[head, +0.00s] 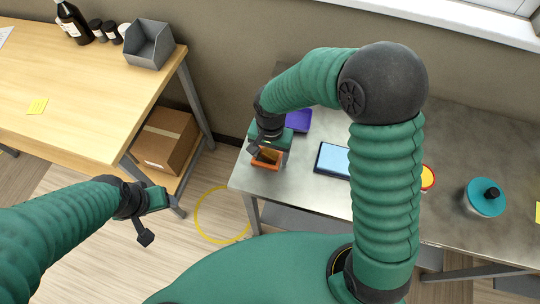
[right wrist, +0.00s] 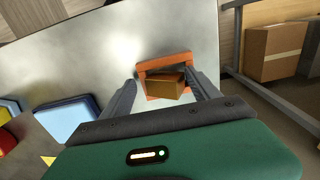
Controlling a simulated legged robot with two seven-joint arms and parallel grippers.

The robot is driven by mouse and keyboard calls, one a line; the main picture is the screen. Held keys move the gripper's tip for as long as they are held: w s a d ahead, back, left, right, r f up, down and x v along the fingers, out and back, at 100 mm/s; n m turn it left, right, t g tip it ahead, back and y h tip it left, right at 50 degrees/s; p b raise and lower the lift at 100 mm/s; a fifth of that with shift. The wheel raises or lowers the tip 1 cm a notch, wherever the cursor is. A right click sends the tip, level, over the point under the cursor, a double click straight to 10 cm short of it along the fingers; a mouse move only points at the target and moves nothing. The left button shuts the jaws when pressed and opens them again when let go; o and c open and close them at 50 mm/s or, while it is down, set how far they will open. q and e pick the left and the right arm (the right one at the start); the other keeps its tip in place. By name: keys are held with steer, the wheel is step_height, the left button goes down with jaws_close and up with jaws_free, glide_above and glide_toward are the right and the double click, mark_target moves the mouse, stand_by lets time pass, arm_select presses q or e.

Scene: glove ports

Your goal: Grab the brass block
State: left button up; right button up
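The brass block (right wrist: 166,86) is a brownish-gold block sitting in an orange square holder (right wrist: 164,63) on the grey table. In the head view the block (head: 267,155) and the orange holder (head: 266,166) show near the table's left edge, partly covered by my right gripper (head: 262,151). In the right wrist view my right gripper (right wrist: 162,79) is open, with one finger on either side of the block. A gap shows beside the left finger; whether the right finger touches is unclear. My left gripper (head: 152,217) is open and empty over the floor.
A purple tray (head: 299,121) stands close behind the holder. A wooden bench (head: 70,80) with a grey bin (head: 149,45) stands left; a cardboard box (head: 165,139) sits below.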

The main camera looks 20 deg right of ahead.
steer(key=shift+w+d+f, duration=0.2)
steer(key=shift+w, duration=0.05)
steer(key=shift+c, duration=1.2)
steer(key=shift+a+r, duration=0.2)
steer(key=shift+a, duration=0.65)
steer(key=c, duration=1)
steer(key=shift+c, duration=1.1)
steer(key=shift+d, duration=0.35)
jaws_close()
